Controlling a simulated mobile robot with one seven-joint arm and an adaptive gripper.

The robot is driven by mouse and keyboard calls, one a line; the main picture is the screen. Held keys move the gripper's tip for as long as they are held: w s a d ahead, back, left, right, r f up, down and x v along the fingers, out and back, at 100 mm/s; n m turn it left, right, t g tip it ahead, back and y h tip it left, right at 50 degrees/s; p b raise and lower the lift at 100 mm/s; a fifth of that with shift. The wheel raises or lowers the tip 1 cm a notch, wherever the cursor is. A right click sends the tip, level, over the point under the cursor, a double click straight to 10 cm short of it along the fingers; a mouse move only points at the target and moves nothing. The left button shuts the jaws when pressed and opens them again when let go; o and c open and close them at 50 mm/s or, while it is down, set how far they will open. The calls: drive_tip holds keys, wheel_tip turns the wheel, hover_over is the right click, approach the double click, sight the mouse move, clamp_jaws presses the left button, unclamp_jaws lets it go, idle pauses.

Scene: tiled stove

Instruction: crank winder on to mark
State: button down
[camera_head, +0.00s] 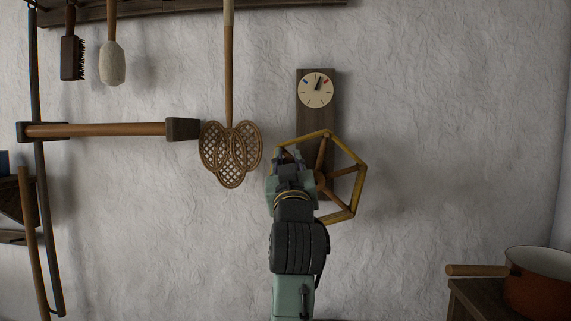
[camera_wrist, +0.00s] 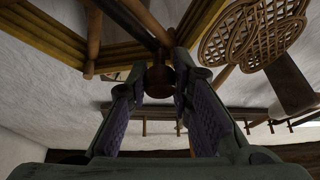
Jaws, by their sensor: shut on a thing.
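The winder (camera_head: 346,209) is a six-sided wheel with a yellow rim and wooden spokes, mounted on a dark board on the white wall. Its rim also shows large at the top of the wrist view (camera_wrist: 47,36). A round white dial (camera_head: 315,97) sits above it, with a blue mark at upper left and a red mark at upper right. Its dark pointer (camera_head: 319,80) points up and slightly right, between the two marks. My gripper (camera_head: 286,158) is at the wheel's left side. In the wrist view its fingers (camera_wrist: 162,75) are closed around a reddish-brown knob (camera_wrist: 159,83).
A woven carpet beater (camera_head: 231,150) hangs left of the wheel. An orange pot (camera_head: 540,290) stands on a wooden stand at lower right. The wall right of the wheel is clear.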

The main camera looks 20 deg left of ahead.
drive_tip(key=w+d+m+h+p, duration=0.1)
drive_tip(key=d+m+h, duration=0.4)
drive_tip(key=m, duration=0.7)
drive_tip(key=w+d+m+h+p, duration=0.2)
drive_tip(key=d+m+h, duration=0.3)
drive_tip(key=m, duration=0.7)
drive_tip(key=shift+w+r+g+h+p, duration=0.15)
drive_tip(key=shift+r+g+h+p, duration=0.2)
drive_tip(key=shift+h, duration=0.35)
drive_tip(key=c, duration=1.4)
unclamp_jaws()
drive_tip(key=shift+f, duration=0.1)
drive_tip(key=s, duration=0.4)
drive_tip(key=s+f, duration=0.1)
drive_tip(key=s, duration=0.3)
drive_tip(key=s+a, duration=0.1)
drive_tip(key=s, duration=0.3)
drive_tip(key=shift+f, duration=0.25)
